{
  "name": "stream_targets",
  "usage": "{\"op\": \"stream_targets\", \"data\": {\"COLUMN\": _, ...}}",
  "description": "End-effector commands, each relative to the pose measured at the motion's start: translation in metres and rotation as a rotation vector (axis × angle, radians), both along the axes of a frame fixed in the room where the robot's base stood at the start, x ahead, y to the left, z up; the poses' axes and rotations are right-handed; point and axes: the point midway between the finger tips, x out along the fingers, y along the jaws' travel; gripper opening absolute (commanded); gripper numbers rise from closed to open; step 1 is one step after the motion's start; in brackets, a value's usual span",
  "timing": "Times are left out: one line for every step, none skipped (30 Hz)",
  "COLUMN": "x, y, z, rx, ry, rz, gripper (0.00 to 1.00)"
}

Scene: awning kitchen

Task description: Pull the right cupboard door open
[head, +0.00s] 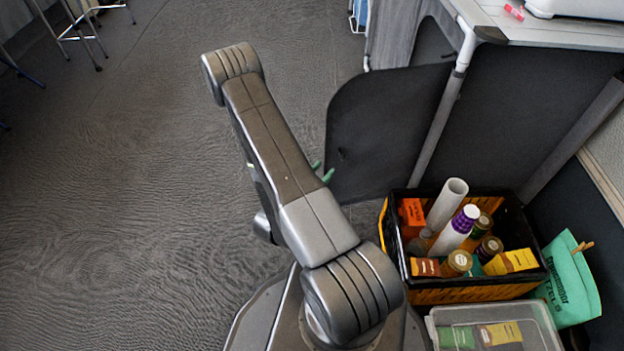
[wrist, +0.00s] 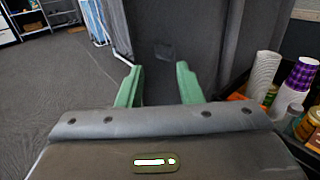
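A dark grey door panel (head: 385,125) with rounded corners hangs beside the white-framed cupboard. It stands out at an angle from the cupboard front, and a small dark handle (head: 341,154) shows near its left edge. In the wrist view, the panel (wrist: 205,45) fills the space ahead, with a dark patch, perhaps the handle (wrist: 164,52), between the fingertips. My gripper (wrist: 160,84) is open and empty, its two green fingers apart. In the head view, my gripper (head: 322,172) is mostly behind my arm, just left of the panel; contact cannot be told.
A black and yellow crate (head: 465,292) of bottles and boxes stands right of my arm, near the panel's lower edge. A clear bin (head: 490,312) and a green bag (head: 568,285) are beside it. The white counter (head: 555,30) is above. Open floor (head: 130,200) lies left.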

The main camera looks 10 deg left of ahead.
Motion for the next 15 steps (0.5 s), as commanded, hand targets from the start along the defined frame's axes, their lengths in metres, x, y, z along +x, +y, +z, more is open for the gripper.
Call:
{"op": "stream_targets", "data": {"x": -0.006, "y": 0.004, "z": 0.001, "rx": -0.002, "ry": 0.001, "rz": 0.006, "gripper": 0.33}}
{"op": "stream_targets", "data": {"x": -0.009, "y": 0.005, "z": 0.001, "rx": -0.002, "ry": 0.0, "rz": 0.007, "gripper": 0.33}}
{"op": "stream_targets", "data": {"x": -0.013, "y": 0.006, "z": 0.002, "rx": -0.003, "ry": -0.001, "rz": 0.007, "gripper": 0.33}}
{"op": "stream_targets", "data": {"x": -0.016, "y": 0.008, "z": 0.001, "rx": -0.001, "ry": 0.0, "rz": 0.008, "gripper": 0.33}}
{"op": "stream_targets", "data": {"x": -0.018, "y": 0.009, "z": 0.001, "rx": -0.002, "ry": 0.001, "rz": 0.008, "gripper": 0.33}}
{"op": "stream_targets", "data": {"x": -0.021, "y": 0.01, "z": 0.001, "rx": -0.002, "ry": 0.001, "rz": 0.008, "gripper": 0.33}}
{"op": "stream_targets", "data": {"x": -0.023, "y": 0.011, "z": 0.001, "rx": -0.003, "ry": 0.001, "rz": 0.008, "gripper": 0.33}}
{"op": "stream_targets", "data": {"x": -0.026, "y": 0.012, "z": 0.001, "rx": -0.003, "ry": 0.001, "rz": 0.008, "gripper": 0.33}}
{"op": "stream_targets", "data": {"x": -0.028, "y": 0.013, "z": 0.001, "rx": -0.002, "ry": 0.001, "rz": 0.008, "gripper": 0.33}}
{"op": "stream_targets", "data": {"x": -0.03, "y": 0.013, "z": 0.001, "rx": -0.002, "ry": 0.001, "rz": 0.008, "gripper": 0.33}}
{"op": "stream_targets", "data": {"x": -0.031, "y": 0.014, "z": 0.001, "rx": -0.001, "ry": 0.0, "rz": 0.008, "gripper": 0.33}}
{"op": "stream_targets", "data": {"x": -0.033, "y": 0.014, "z": 0.001, "rx": -0.001, "ry": 0.0, "rz": 0.006, "gripper": 0.33}}
{"op": "stream_targets", "data": {"x": -0.033, "y": 0.014, "z": 0.001, "rx": -0.001, "ry": 0.0, "rz": 0.006, "gripper": 0.33}}
{"op": "stream_targets", "data": {"x": -0.034, "y": 0.015, "z": 0.001, "rx": -0.001, "ry": 0.0, "rz": 0.007, "gripper": 0.33}}
{"op": "stream_targets", "data": {"x": -0.035, "y": 0.015, "z": 0.001, "rx": -0.001, "ry": -0.001, "rz": 0.007, "gripper": 0.33}}
